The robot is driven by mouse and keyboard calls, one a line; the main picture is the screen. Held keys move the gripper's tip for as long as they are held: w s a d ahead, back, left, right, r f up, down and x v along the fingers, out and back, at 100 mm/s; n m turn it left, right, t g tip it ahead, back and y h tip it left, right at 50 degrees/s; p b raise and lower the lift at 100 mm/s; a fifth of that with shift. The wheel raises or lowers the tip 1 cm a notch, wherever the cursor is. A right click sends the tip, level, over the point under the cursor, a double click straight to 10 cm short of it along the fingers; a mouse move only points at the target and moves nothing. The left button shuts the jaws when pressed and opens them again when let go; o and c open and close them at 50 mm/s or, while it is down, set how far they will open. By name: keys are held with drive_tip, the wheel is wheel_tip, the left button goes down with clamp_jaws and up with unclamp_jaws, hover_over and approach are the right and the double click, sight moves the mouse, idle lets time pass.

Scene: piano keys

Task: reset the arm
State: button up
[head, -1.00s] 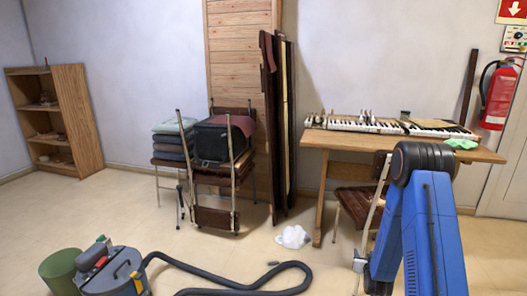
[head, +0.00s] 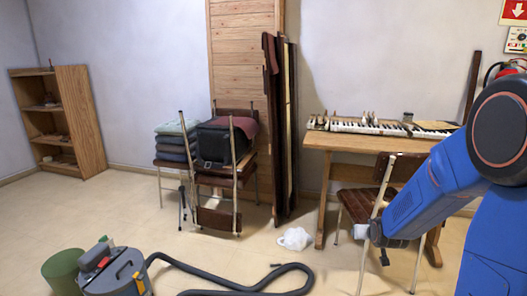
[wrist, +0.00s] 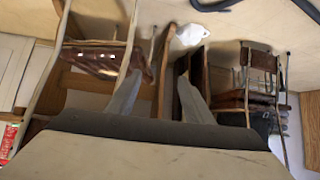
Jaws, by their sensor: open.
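My arm comes in from the right side of the head view, its large round joint in front of the table's right end. My gripper (head: 384,252) is at the low left end of the arm, small and dark, in front of the brown chair (head: 357,207). In the wrist view my gripper (wrist: 160,76) shows two grey fingers spread apart with nothing held between them. The wrist picture is upside down. The piano keyboards (head: 360,126) lie on the wooden table (head: 345,143), apart from my gripper.
A vacuum cleaner (head: 112,272) with a dark hose (head: 225,288) and a green bin (head: 62,270) are at the front left. Stacked chairs (head: 215,188), dark boards (head: 283,130) and a white crumpled bag (head: 295,238) stand between. The floor at left is free.

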drive_tip(key=s+a+r+g, duration=0.1)
drive_tip(key=s+a+r, duration=0.2)
drive_tip(key=s+r, duration=0.45)
drive_tip(key=s+a+r+g, duration=0.2)
drive_tip(key=s+a+r, duration=0.15)
drive_tip(key=s, duration=0.75)
drive_tip(key=s+a+r+g, duration=0.1)
drive_tip(key=s, duration=0.9)
drive_tip(key=s+a+r+n+g+y, duration=0.1)
drive_tip(key=s+r, duration=0.1)
drive_tip(key=s, duration=0.8)
drive_tip(key=shift+s+n, duration=0.2)
drive_tip(key=shift+n, duration=0.1)
drive_tip(key=shift+s+a, duration=0.1)
drive_tip(key=shift+s, duration=0.4)
drive_tip(key=shift+c, duration=0.8)
